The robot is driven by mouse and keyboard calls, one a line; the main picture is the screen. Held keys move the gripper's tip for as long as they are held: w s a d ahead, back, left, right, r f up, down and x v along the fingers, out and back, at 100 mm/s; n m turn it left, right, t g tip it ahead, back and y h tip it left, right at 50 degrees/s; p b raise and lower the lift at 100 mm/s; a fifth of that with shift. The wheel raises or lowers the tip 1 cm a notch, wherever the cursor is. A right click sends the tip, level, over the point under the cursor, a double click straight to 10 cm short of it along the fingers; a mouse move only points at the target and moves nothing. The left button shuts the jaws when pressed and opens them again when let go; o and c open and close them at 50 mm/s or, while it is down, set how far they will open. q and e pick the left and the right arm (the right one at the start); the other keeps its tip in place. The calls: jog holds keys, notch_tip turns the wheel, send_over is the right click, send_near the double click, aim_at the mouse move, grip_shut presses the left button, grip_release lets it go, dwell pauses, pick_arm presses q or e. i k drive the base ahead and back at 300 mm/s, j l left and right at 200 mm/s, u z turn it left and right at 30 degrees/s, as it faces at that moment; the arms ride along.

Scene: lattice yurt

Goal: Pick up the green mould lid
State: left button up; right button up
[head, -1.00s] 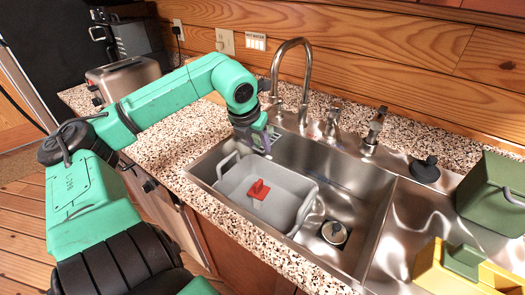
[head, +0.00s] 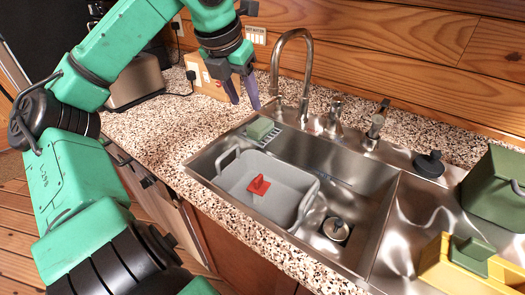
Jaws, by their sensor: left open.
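A green piece with an upright grip (head: 472,252), which looks like the green mould lid, sits on a yellow block (head: 455,275) at the lower right, on the steel drainboard. My left gripper (head: 243,101) is open and empty, fingers pointing down, above the counter behind the sink's back left corner. It is far to the left of the green piece. A pale green block (head: 259,128) lies on a small rack (head: 272,139) at that corner, just below and right of the gripper. My right gripper is out of view.
A grey tub (head: 232,181) with a red lid-like piece (head: 259,186) stands in the sink. A tall faucet (head: 305,75) and taps rise behind it. A dark green box (head: 497,190) stands at the right edge. A toaster (head: 135,82) and cardboard box (head: 207,82) are at the left.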

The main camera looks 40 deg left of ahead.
aim_at(471, 254)
jog(key=k, duration=1.5)
